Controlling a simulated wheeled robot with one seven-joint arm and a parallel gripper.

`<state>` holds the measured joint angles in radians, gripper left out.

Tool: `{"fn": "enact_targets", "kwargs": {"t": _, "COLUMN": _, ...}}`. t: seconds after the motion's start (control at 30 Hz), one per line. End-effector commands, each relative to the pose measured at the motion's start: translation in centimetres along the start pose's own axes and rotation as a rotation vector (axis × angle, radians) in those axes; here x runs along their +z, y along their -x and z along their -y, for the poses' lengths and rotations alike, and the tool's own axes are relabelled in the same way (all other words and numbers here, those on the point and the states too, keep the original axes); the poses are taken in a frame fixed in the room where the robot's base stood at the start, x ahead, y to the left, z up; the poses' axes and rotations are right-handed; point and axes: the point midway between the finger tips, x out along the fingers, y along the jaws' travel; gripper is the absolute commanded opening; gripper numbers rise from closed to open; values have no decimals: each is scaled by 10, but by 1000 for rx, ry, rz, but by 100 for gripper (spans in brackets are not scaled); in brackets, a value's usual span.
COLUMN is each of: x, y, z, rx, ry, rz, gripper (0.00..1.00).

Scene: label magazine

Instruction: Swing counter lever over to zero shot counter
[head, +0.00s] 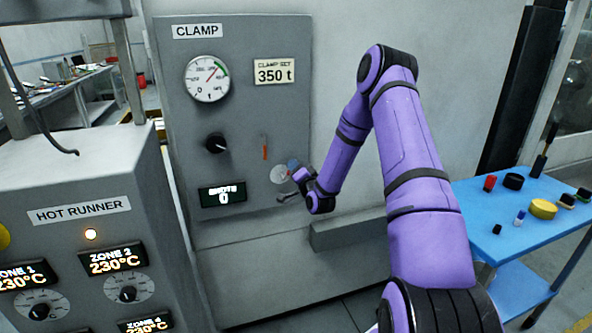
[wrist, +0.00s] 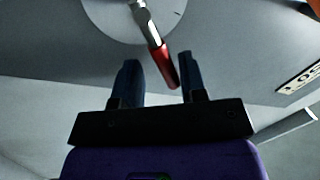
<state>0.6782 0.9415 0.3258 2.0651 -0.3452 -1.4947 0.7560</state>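The counter lever has a metal shaft and a red grip (wrist: 163,66), and pivots on a round pale plate (wrist: 105,18) at the top of the wrist view. The plate also shows on the clamp panel (head: 235,100) in the head view, where my gripper (head: 288,183) mostly hides the lever. The two dark fingers of my gripper (wrist: 158,60) are apart in the wrist view. The red grip lies tilted between them, its end nearer the right finger; contact is unclear. The shots counter display (head: 223,194) reads 0.
The panel also carries a gauge (head: 207,78), a black knob (head: 216,143) and an orange-marked slot (head: 265,150). A hot runner cabinet (head: 75,180) stands at the left. A blue cart (head: 500,232) with small parts stands at the right. A ledge (head: 345,230) juts out below my gripper.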

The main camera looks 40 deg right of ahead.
Motion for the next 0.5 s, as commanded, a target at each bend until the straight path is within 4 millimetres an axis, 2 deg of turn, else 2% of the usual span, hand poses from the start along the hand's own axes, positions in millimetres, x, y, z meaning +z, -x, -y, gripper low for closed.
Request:
{"fn": "enact_targets", "kwargs": {"t": 0.17, "x": 0, "y": 20, "z": -1, "rx": 4, "ry": 0, "rz": 1, "gripper": 38}}
{"fn": "enact_targets", "kwargs": {"t": 0.5, "x": 0, "y": 82, "z": -1, "rx": 4, "ry": -1, "rz": 1, "gripper": 38}}
